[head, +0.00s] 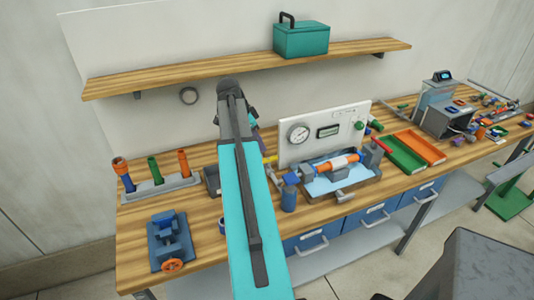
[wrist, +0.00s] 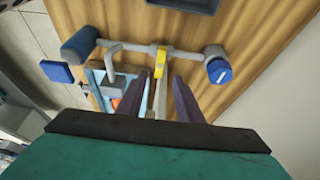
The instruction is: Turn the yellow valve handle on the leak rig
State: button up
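The leak rig has a white upright panel (head: 315,150) with a round gauge and a small display, above a light blue tray with grey and orange pipework (head: 335,168). The yellow valve handle (wrist: 160,62) sits on a grey pipe in the wrist view; only a small yellow piece of it (head: 270,159) shows in the head view beside my arm. My gripper (wrist: 158,80) is open, its two dark fingers apart, with the yellow handle in line with the gap between the tips. I cannot tell whether either finger touches it.
A blue-capped pipe end (wrist: 218,70) is right of the fingers. A blue vise (head: 170,240) and a grey rack (head: 160,188) stand at the bench's left. Green and orange trays (head: 420,146) lie right of the rig. A shelf (head: 190,68) with a teal toolbox (head: 302,41) is above.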

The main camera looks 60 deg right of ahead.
aim_at(269, 159)
jog(key=shift+p+x, duration=1.25)
jog(key=shift+x, duration=2.85)
